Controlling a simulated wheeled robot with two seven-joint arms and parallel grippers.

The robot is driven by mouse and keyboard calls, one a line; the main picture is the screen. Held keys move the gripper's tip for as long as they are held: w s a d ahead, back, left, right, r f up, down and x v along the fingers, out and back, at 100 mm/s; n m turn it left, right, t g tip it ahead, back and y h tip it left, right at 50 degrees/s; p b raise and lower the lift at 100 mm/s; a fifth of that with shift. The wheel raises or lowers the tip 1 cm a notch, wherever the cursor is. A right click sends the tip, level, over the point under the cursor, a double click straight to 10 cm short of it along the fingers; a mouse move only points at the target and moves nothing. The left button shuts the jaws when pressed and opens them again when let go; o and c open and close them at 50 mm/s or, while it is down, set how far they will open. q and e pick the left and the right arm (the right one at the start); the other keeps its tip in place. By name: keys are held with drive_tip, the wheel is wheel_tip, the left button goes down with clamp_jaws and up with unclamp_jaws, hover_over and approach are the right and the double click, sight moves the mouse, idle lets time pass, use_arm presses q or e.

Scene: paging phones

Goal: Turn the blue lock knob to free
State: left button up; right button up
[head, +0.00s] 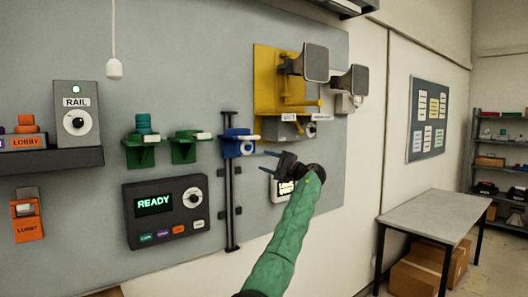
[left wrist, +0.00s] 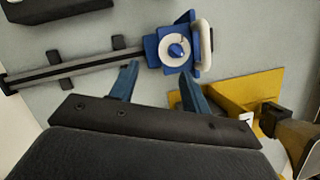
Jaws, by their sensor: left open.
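The blue lock knob (head: 247,147) sits on the front of a blue carriage (head: 229,150) on the vertical black rail (head: 231,205) in the head view. In the left wrist view the knob (left wrist: 176,50) is a blue cone in a white ring, just beyond the fingertips. My left gripper (head: 270,163), on a green arm, is open and empty, a little right of and below the knob. Its fingertips (left wrist: 159,70) appear apart from the knob. The knob's marked setting is too small to read. My right gripper is not in view.
A yellow bracket (head: 267,80) with grey horns stands above right of the carriage. Green holders (head: 185,148) are to its left. A dark panel (head: 165,215) reading READY is lower left. A table (head: 425,222) stands right.

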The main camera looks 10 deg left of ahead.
sight(251, 148)
use_arm(q)
drive_tip(key=a+r+m+p, duration=0.1)
drive_tip(key=w+a+r+m+p, duration=0.1)
drive_tip(key=a+m, duration=0.1)
drive_tip(key=w+a+r+m+t+y+p, duration=0.1)
drive_tip(key=a, duration=0.1)
drive_tip(key=shift+w+r, duration=0.25)
drive_tip(key=shift+r, duration=0.05)
drive_tip(key=shift+w+a+r+m+p, duration=0.1)
drive_tip(key=shift+w+a+m+p, duration=0.1)
drive_tip(key=shift+a, duration=0.15)
drive_tip(key=shift+w+a+m+p, duration=0.1)
drive_tip(key=shift+a+p, duration=0.1)
drive_tip(key=shift+a, duration=0.15)
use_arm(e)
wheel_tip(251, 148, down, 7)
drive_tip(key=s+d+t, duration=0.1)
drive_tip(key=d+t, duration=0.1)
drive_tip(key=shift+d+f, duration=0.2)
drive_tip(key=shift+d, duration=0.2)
use_arm(q)
drive_tip(key=shift+c, duration=0.2)
drive_tip(key=c, duration=0.9)
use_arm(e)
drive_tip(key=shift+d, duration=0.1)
